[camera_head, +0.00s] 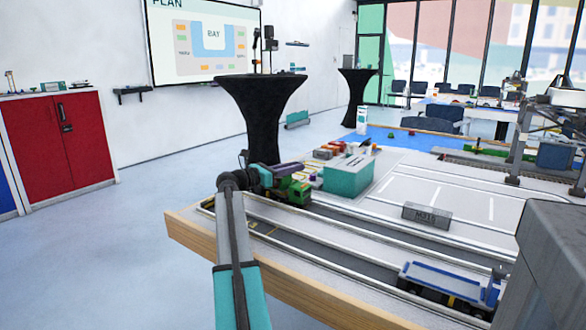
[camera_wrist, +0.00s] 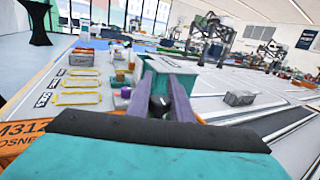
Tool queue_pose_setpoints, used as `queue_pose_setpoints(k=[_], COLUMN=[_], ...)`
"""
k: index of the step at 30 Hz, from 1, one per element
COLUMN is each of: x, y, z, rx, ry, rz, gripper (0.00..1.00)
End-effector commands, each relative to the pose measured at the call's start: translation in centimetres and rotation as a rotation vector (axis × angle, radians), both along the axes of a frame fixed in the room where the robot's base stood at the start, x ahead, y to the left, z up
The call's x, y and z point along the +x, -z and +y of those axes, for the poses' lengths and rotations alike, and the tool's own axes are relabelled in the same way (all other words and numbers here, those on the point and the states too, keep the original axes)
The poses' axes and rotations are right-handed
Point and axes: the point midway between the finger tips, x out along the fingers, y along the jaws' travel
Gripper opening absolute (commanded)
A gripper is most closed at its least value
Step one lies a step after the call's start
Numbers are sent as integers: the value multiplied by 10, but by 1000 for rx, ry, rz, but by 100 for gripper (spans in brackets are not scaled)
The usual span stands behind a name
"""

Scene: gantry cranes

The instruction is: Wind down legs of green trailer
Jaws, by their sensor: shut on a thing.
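My gripper (camera_head: 288,169) reaches over the near left end of the table, its dark purple fingers beside a small green vehicle (camera_head: 299,192). I cannot tell whether this is the green trailer; its legs are hidden. In the wrist view my gripper (camera_wrist: 151,98) has its two fingers around a small dark piece (camera_wrist: 159,104), which sits low between them. What this piece belongs to is not clear.
A grey block (camera_head: 427,216) lies right of the box. A blue trailer (camera_head: 440,280) stands in the near lane at the right. Small coloured items (camera_head: 340,150) stand behind the box. A grey crane (camera_head: 530,130) rises at the right. The marked lanes between are clear.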

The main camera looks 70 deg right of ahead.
Motion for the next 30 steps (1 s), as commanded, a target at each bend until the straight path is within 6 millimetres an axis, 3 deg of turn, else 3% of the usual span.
queue_pose_setpoints(k=[11,12,15,30], x=[1,1,1,6], y=[3,3,2,1], z=[0,0,0,8], rx=[4,4,3,1], ry=[2,2,2,1], rz=[-2,-2,-1,-1], gripper=[0,26,38,38])
